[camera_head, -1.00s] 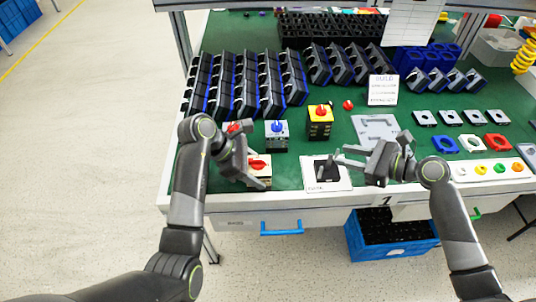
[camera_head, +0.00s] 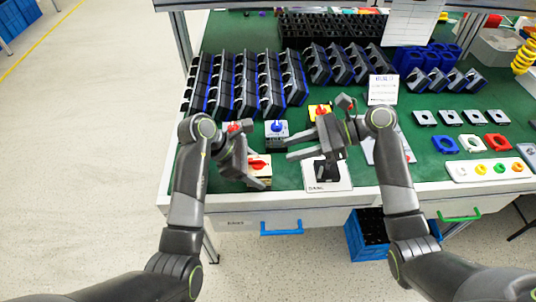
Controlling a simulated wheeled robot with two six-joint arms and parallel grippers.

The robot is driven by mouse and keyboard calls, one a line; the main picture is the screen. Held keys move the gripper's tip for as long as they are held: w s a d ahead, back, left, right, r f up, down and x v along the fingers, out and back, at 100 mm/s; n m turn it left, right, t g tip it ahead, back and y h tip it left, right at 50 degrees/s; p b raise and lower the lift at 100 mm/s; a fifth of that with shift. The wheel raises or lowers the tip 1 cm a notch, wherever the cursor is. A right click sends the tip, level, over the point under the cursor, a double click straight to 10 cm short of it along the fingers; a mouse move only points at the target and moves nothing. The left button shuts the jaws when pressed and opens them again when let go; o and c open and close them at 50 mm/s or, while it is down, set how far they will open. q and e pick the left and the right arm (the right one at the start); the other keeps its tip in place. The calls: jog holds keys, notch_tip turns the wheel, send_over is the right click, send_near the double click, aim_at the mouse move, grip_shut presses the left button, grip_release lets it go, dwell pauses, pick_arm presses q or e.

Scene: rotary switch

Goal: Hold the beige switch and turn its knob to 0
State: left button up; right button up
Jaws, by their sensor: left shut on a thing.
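The beige switch (camera_head: 262,181) with its red knob (camera_head: 258,164) stands near the table's front edge. My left gripper (camera_head: 262,178) is shut on it from the left, and its fingers hide part of the switch body. My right gripper (camera_head: 289,148) is open and empty. It is up and to the right of the beige switch, with its fingers pointing left, apart from the knob. The knob's markings are too small to read.
A grey switch with a blue knob (camera_head: 277,128) stands just behind. A white plate with a black holder (camera_head: 341,182) is right of the beige switch. Black bins (camera_head: 238,88) line the back.

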aim_at(258, 159)
jog(key=x, duration=0.7)
jog(key=shift+a+f, duration=0.1)
jog(key=shift+a, duration=0.15)
grip_shut()
